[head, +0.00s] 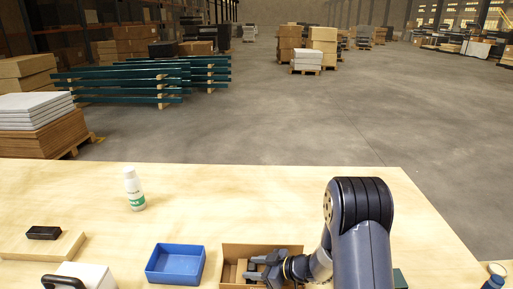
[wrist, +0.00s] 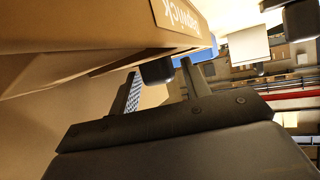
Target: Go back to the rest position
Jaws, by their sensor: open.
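My gripper (head: 254,272) is low over the open cardboard box (head: 230,250) at the front middle of the table. In the wrist view my gripper (wrist: 160,72) has its two fingers apart. A small dark object (wrist: 156,72) shows between or just beyond the fingertips; I cannot tell whether it touches them. The box wall (wrist: 110,25), with printed lettering, is close to the fingers there. My arm bends down from the right in the head view and hides part of the box.
A blue bin (head: 175,264) stands just left of the box. A white bottle (head: 134,188) stands upright further back. A wooden board (head: 55,246) with a black object (head: 43,233) lies at the left. A blue-capped item (head: 494,277) is at the far right. The table's back middle is clear.

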